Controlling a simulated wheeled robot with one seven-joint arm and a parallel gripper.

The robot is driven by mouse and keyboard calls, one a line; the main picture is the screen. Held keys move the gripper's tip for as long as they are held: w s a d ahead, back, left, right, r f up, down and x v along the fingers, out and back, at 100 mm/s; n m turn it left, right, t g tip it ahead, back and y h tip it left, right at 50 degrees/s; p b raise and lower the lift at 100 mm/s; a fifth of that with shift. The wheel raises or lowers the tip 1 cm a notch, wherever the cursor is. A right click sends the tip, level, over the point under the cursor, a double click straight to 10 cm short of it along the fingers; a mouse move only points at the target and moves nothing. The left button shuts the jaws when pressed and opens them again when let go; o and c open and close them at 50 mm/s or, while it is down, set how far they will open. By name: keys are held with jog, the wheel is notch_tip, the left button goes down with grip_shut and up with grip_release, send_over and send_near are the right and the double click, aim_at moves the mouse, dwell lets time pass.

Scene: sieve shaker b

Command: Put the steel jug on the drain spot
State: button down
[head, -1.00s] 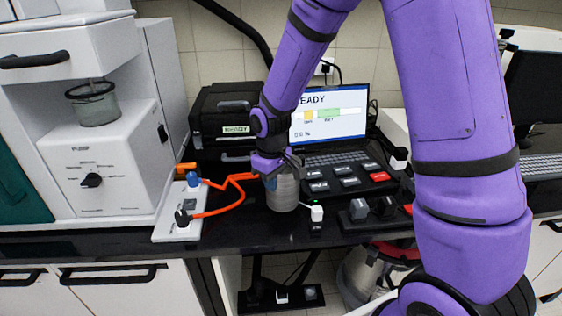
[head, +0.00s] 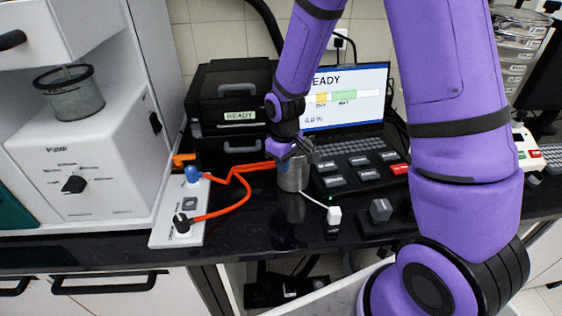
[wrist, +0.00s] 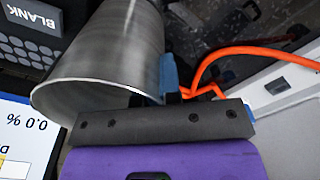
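The steel jug (head: 293,176) is a grey metal cylinder over the black worktop, behind the white plug and left of the keypad. My gripper (head: 288,150) is at its top and shut on it. In the wrist view the jug (wrist: 112,52) fills the upper left, with a blue finger pad (wrist: 169,76) against its wall; the other finger is hidden. I cannot tell whether the jug's base touches the worktop. No marked drain spot can be made out.
A white socket strip (head: 181,215) with an orange cable (head: 233,186) lies left of the jug. A white plug (head: 334,215) and its cable are in front. The button keypad (head: 350,170) and laptop (head: 346,97) stand right and behind. A black case (head: 228,105) is behind left.

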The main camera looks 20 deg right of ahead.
jog(key=shift+f, duration=0.25)
jog(key=c, duration=1.3)
grip_release()
